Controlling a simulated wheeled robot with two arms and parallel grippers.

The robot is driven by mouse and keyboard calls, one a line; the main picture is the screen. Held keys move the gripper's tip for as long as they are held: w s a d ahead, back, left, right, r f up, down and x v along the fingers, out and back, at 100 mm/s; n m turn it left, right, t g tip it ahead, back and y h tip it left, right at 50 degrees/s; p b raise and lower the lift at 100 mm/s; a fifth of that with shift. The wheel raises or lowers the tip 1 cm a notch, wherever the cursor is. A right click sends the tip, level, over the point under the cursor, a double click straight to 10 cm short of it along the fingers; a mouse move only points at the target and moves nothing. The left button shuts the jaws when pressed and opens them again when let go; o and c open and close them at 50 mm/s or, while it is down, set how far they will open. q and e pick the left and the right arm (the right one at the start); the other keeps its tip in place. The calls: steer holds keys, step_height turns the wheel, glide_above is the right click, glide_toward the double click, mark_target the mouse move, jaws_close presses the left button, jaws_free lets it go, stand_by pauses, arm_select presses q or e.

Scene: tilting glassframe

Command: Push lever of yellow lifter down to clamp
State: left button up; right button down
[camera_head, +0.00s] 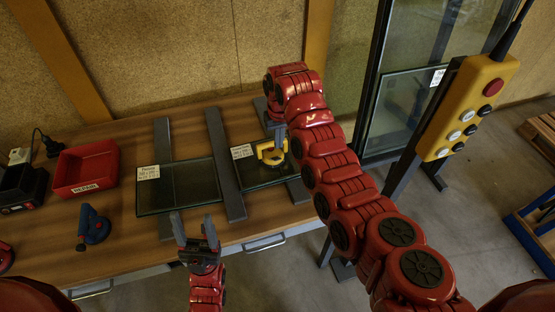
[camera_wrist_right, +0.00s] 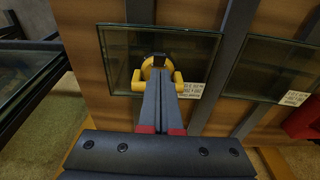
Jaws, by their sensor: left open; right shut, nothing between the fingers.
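The yellow lifter (camera_head: 270,153) sits on the right-hand glass pane (camera_head: 254,177) on the table. My right gripper (camera_head: 275,133) is shut and empty, reaching down at the lifter from above. In the right wrist view the closed fingers (camera_wrist_right: 157,88) point at the yellow lifter (camera_wrist_right: 141,76) and cover its middle. The lever is mostly hidden behind the fingertips, so I cannot tell its position or whether they touch it.
A second glass pane (camera_head: 180,186) lies to the left across grey bars (camera_head: 224,165). A blue lifter (camera_head: 93,226), a red bin (camera_head: 86,169) and a black charger (camera_head: 22,185) stand at the left. A yellow control pendant (camera_head: 467,108) hangs at the right by a glass frame.

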mark_target(278, 159)
steer(key=shift+w+a+f+b, duration=0.1)
steer(key=shift+f+b, duration=0.2)
steer(key=shift+f, duration=0.85)
steer(key=shift+w+d+f+b, duration=0.15)
steer(key=shift+f+b, duration=0.1)
steer(key=shift+f, duration=0.9)
steer(key=shift+w+a+f+b, duration=0.15)
steer(key=shift+f+b, duration=0.15)
steer(key=shift+f, duration=1)
step_height(278, 159, down, 4)
steer(key=shift+s+r+b, duration=0.1)
steer(key=shift+r+b, duration=0.05)
steer(key=shift+b, duration=1.1)
steer(key=shift+r+p, duration=0.3)
steer(key=shift+p, duration=0.15)
steer(key=s+p, duration=0.1)
steer(key=p, duration=0.1)
steer(key=s+r+p, duration=0.1)
steer(key=p, duration=0.1)
steer(key=shift+d, duration=0.25)
steer(key=shift+s+d+f+p, duration=0.1)
steer(key=shift+s+d+p, duration=0.1)
steer(key=shift+s+p, duration=0.25)
